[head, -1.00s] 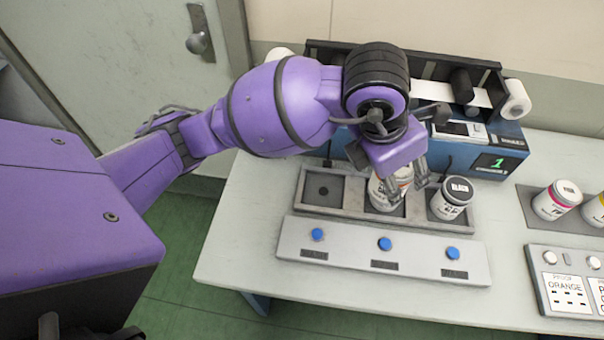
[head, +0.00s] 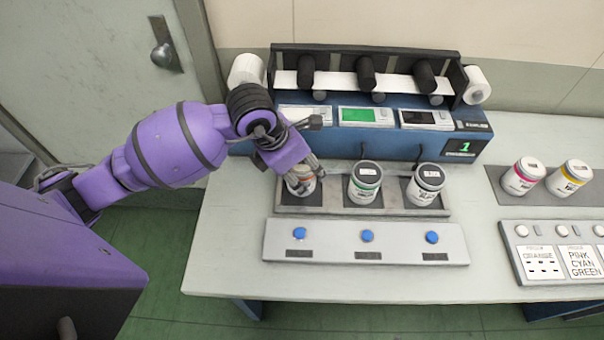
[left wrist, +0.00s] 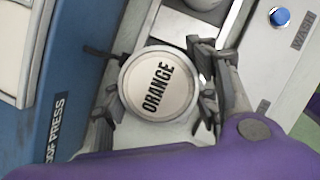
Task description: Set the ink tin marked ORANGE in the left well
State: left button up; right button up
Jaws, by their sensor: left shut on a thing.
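The ORANGE tin (left wrist: 158,86) shows its white lid, with its name in black, in the left wrist view. My left gripper (left wrist: 155,104) is shut on it, one finger on each side. In the head view this tin (head: 299,184) is at the left well of the grey tray (head: 325,211), partly hidden by my left gripper (head: 303,174). I cannot tell whether its base touches the well floor. My right gripper is out of view.
A panel with blue buttons (head: 367,249) lies in front of the tray. The blue press (head: 400,146) with rollers stands behind it. Pink (head: 522,177) and yellow (head: 569,179) tins stand at the right, behind proof cards (head: 541,263). The table's front is clear.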

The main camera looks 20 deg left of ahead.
pick_arm(q)
jog(key=shift+d+f, duration=0.1)
jog(key=shift+f, duration=1.1)
jog(key=shift+f, duration=0.2)
jog(key=o, duration=1.5)
jog(key=shift+r, duration=0.1)
jog(key=v, duration=1.2)
jog(key=shift+s, duration=0.1)
